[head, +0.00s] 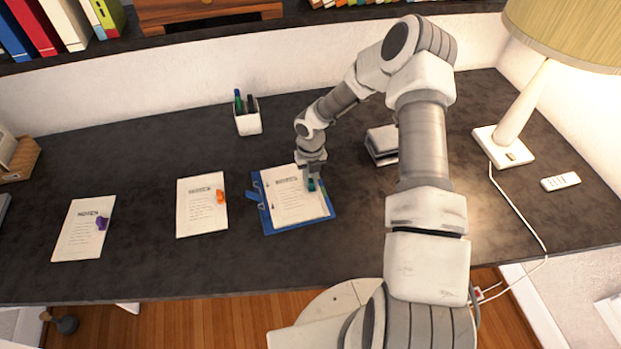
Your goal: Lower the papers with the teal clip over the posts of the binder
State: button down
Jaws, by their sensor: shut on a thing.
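The blue binder (328,215) lies open-faced on the dark desk, a little left of my arm, with its blue lever part (254,196) at the left. A sheaf of white papers (290,203) lies on or just over it; I cannot tell if they touch. The teal clip (311,185) is at the papers' right edge. My gripper (311,178) points down and is shut on the teal clip. Small dark marks show near the papers' left edge; whether posts pass through the holes is too small to tell.
Papers with an orange clip (202,210) and papers with a purple clip (80,235) lie to the left. A pen cup (248,122) stands behind. A hole punch or stapler-like object (382,146), a lamp (505,145) and a remote (560,181) are to the right.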

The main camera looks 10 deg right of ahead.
jog(key=shift+f, duration=0.1)
jog(key=c, duration=0.7)
grip_release()
jog(key=shift+c, duration=0.2)
notch_tip(320, 180, up, 17)
jog(key=shift+r, duration=0.2)
